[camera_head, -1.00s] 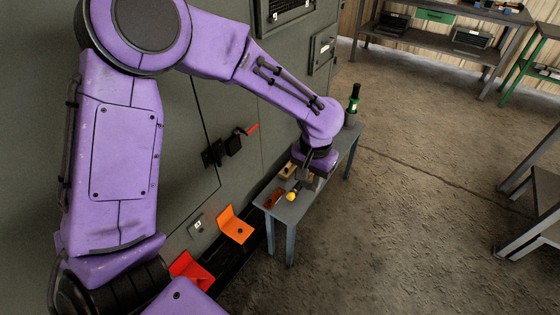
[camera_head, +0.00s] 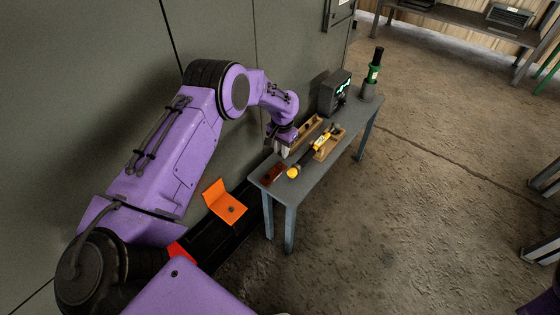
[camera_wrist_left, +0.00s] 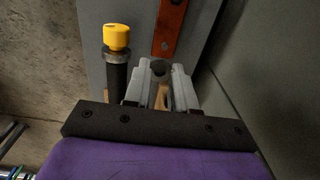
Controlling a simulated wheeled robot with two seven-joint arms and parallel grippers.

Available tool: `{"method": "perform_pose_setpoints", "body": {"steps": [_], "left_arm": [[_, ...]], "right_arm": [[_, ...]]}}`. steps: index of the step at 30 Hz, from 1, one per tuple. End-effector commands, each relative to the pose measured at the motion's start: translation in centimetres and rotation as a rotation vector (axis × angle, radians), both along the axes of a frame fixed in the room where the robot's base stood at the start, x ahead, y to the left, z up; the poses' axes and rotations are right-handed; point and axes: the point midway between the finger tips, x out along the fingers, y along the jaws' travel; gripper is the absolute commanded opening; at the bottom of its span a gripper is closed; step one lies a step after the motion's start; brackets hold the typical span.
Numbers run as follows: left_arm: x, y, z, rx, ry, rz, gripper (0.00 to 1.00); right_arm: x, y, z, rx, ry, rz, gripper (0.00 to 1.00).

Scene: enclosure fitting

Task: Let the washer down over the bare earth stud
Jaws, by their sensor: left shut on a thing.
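My left gripper (camera_head: 283,150) is low over the near left end of the narrow grey table, beside the cabinet wall. In the left wrist view, its two grey fingers (camera_wrist_left: 162,80) are closed on a small dark piece (camera_wrist_left: 158,68), which looks like the washer; its shape is mostly hidden by the fingertips. A red-brown flat bar (camera_head: 273,174) lies on the table by the gripper; its dark hole or spot also shows in the left wrist view (camera_wrist_left: 171,28). I cannot make out the bare earth stud in either view. My right gripper is not in view.
A second wooden block (camera_head: 308,133), a dark box with a green display (camera_head: 335,92) and a green bottle (camera_head: 375,66) stand farther back. An orange bracket (camera_head: 225,203) is left of the table.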

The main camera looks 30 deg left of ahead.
Motion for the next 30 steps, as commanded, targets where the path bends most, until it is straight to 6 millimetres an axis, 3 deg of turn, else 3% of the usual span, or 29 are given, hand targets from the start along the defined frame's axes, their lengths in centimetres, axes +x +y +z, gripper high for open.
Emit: {"method": "perform_pose_setpoints", "body": {"steps": [1, 3, 17, 30], "left_arm": [[0.1, 0.6, -1.2, 0.001, 0.0, -0.005, 0.08], [0.3, 1.0, -1.6, 0.001, -0.002, -0.011, 0.08], [0.1, 1.0, -1.3, 0.001, -0.002, -0.013, 0.08], [0.1, 1.0, -4.9, 0.001, -0.002, -0.013, 0.08]], "right_arm": [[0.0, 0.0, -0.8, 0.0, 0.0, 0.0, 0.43], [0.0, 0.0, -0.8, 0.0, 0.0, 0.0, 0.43], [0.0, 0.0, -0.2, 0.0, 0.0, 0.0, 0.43], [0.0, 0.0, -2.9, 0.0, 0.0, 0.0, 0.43]]}}
